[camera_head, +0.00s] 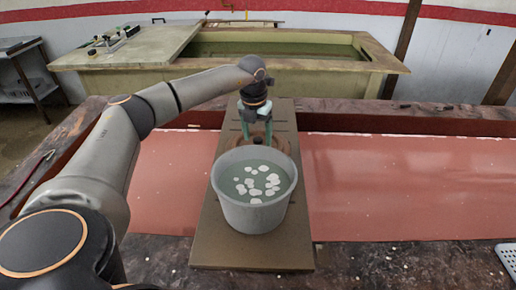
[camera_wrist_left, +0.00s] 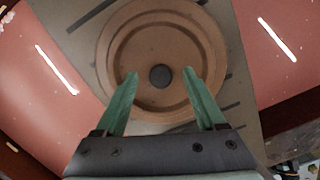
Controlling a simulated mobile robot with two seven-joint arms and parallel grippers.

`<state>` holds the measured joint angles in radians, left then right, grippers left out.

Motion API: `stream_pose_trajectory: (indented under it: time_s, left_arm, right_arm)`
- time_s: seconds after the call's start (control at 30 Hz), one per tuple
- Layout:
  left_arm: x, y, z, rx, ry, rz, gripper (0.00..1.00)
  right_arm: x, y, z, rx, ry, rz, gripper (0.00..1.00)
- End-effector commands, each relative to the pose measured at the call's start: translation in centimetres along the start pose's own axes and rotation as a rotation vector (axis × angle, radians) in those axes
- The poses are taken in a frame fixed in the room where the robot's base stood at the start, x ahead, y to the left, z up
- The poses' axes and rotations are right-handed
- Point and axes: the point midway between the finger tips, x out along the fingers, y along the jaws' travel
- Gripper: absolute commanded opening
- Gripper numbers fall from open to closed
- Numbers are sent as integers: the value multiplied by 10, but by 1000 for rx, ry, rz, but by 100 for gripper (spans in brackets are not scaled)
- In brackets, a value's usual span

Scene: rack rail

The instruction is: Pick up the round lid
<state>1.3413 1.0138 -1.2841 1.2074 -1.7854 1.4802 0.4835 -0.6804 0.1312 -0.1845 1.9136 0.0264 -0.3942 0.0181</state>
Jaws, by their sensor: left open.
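The round lid (camera_wrist_left: 117,35) is brown with raised rings and a dark round knob (camera_wrist_left: 160,76) at its centre. In the head view the lid (camera_head: 285,145) lies flat on the long board, behind the grey bucket, which hides its near part. My left gripper (camera_head: 257,136) points down over the lid. In the left wrist view its two green fingers (camera_wrist_left: 160,73) are apart, one on each side of the knob with gaps between. I cannot tell whether the fingertips are level with the knob or above it. My right gripper is not in view.
The grey bucket (camera_head: 255,215) holds greenish liquid with several white pieces, close in front of the lid. The brown board (camera_head: 225,250) crosses a reddish trough (camera_head: 400,185). A basin (camera_head: 290,48) with a wooden rim stands behind. The board's front end is clear.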

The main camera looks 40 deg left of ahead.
Motion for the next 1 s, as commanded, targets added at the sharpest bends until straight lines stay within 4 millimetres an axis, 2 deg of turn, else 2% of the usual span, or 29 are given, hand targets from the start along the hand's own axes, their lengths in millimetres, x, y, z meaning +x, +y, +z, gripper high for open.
stream_pose_trajectory:
  time_s: [0.23,0.83,1.0]
  left_arm:
    - [1,0,0,1,-1,-1,70]
    - [1,-1,0,1,-1,-1,2]
    - [0,0,0,1,-1,-1,0]
  right_arm:
    - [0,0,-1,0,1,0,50]
    - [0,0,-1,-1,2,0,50]
    - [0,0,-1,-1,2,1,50]
